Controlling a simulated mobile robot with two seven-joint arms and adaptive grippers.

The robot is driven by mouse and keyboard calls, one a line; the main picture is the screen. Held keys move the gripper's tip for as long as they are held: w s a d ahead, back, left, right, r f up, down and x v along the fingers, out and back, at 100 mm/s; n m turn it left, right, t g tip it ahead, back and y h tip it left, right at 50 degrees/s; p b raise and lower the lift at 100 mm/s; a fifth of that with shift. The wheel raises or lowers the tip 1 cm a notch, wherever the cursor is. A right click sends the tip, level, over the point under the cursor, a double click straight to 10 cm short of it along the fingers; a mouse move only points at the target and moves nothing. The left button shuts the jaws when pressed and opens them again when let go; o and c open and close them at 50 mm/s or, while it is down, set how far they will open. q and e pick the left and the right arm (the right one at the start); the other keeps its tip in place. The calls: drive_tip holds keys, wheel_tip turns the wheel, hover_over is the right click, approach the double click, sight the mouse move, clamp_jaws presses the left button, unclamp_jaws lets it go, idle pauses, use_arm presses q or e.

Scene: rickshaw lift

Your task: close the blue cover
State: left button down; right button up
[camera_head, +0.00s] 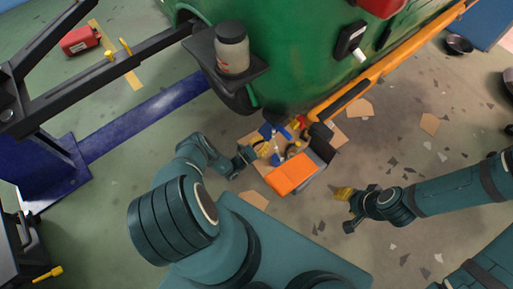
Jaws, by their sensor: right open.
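I cannot make out a blue cover for certain. A small blue piece (267,131) shows among a cluttered group of parts on the floor near the middle, beside an orange and dark grey box (291,174). My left gripper (250,155) is just left of this group, close to the yellow parts; whether it is open or shut is unclear. My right gripper (342,209) is open, right of and below the orange box, apart from it. A yellow patch (343,193) shows at its upper finger; I cannot tell what it is.
A green rickshaw body (285,60) is above, with an orange bar (385,66) along its side. A jar (231,48) stands on a dark shelf (205,50). A blue lift beam (145,115) crosses at left. Cardboard-like scraps (430,124) litter the right floor.

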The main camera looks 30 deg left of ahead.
sight(265, 136)
use_arm(q)
drive_tip(key=shift+w+d+r, duration=0.1)
drive_tip(key=shift+w+r, duration=0.1)
drive_tip(key=shift+r, duration=0.8)
drive_tip(key=shift+w+r, duration=0.15)
drive_tip(key=shift+r, duration=0.85)
